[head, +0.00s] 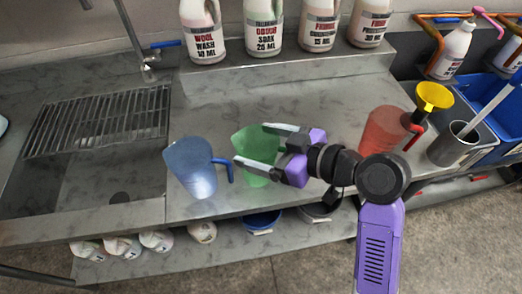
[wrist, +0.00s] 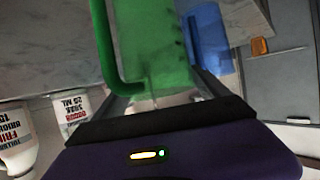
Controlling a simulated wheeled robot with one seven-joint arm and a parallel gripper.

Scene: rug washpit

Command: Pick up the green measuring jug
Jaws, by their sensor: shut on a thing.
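The green measuring jug (head: 251,146) is a translucent green jug at the middle of the steel bench in the head view. My gripper (head: 256,146) reaches it from the right, with one finger on its near side and one on its far side. The fingers are shut on the jug. In the wrist view the jug (wrist: 150,45) stands out between the fingers, its green handle on the left. I cannot tell whether its base touches the bench.
A blue jug (head: 191,168) stands close to the left of the green one, and a red jug (head: 382,132) stands to the right. Labelled bottles (head: 264,27) line the back ledge. A yellow funnel (head: 433,97) and a grey cup (head: 451,146) are at the right. A sink grate (head: 100,122) lies left.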

